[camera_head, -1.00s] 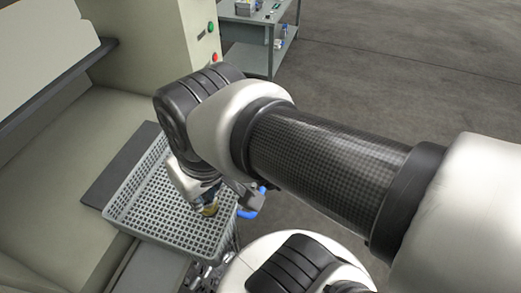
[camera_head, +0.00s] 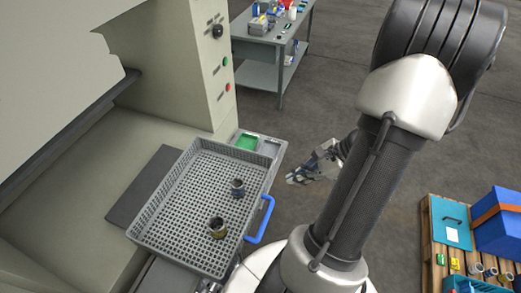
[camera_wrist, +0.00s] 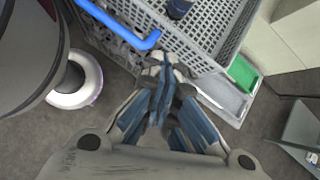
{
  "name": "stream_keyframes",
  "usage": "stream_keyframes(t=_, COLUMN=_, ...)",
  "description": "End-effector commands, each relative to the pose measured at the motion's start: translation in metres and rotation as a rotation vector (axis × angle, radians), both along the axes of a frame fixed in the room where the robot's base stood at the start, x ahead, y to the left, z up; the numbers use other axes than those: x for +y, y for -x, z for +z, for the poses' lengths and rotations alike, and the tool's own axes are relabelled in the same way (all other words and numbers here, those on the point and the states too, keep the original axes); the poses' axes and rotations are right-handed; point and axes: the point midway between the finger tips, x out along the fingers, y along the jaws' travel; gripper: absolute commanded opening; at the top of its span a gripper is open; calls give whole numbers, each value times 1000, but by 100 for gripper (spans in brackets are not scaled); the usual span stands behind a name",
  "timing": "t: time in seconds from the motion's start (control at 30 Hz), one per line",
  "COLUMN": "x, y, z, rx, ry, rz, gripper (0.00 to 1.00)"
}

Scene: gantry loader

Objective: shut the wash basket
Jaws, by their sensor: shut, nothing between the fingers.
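The wash basket (camera_head: 160,221) is a grey mesh tray with low walls, sitting out from the machine in the head view. A blue handle (camera_head: 260,222) is on its right side. Two small cylindrical parts stand inside it, one brassy (camera_head: 217,228) and one dark bluish (camera_head: 237,187). My gripper (camera_head: 292,179) is to the right of the basket, apart from it, shut and empty. In the wrist view the shut fingers (camera_wrist: 163,62) point toward the basket's mesh wall (camera_wrist: 192,52), with the blue handle (camera_wrist: 118,30) to their upper left.
A green and grey pad (camera_head: 246,142) lies beside the basket's far end. The machine cabinet (camera_head: 185,70) stands behind, with buttons. A grey workbench (camera_head: 265,50) is at the back. A wooden pallet with boxes (camera_head: 430,225) is at the right. Floor between is clear.

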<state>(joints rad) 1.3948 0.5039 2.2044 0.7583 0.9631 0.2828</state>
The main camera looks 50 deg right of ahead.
Motion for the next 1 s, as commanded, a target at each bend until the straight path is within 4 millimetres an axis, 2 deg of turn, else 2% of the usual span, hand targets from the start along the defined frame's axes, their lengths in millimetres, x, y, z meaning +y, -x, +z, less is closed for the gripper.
stream_keyframes(t=0.03, x=-13, y=15, z=0, rx=-1, ry=-47, rz=-116, gripper=0)
stream_keyframes(t=0.2, x=-38, y=43, z=-11, rx=-13, ry=-137, rz=-357, gripper=0)
stream_keyframes(t=0.37, x=-43, y=47, z=-19, rx=-16, ry=-160, rz=-415, gripper=0)
stream_keyframes(t=0.57, x=-33, y=27, z=-41, rx=-14, ry=-161, rz=-409, gripper=0)
stream_keyframes(t=0.87, x=-15, y=-15, z=-87, rx=-13, ry=-160, rz=-407, gripper=0)
stream_keyframes(t=1.0, x=-8, y=-35, z=-86, rx=-14, ry=-155, rz=-407, gripper=0)
